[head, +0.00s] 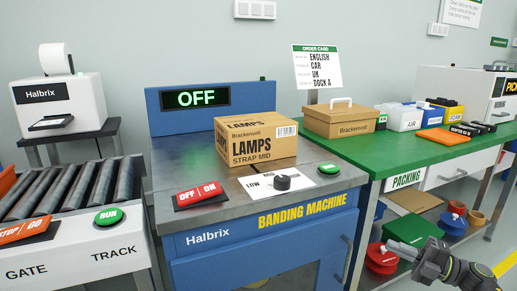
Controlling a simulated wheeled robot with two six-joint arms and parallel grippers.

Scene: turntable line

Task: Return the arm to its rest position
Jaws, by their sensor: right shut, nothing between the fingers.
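My right gripper (390,248) shows at the lower right, in front of the shelf under the green packing table (345,152). Its fingers are shut with nothing between them, pointing left. The dark forearm reaches to the bottom right edge. My left gripper is not in view. A brown "LAMPS STRAP MID" carton (262,150) sits upright on the blue banding machine (200,262), apart from my gripper.
On the machine top are a red OFF/ON switch (198,195), a dial (282,183) and a green button (329,169). A roller track (60,190) stands left. A Brackenvolt box (341,120) and an order card (317,67) are at the packing table. Spools (381,258) are below.

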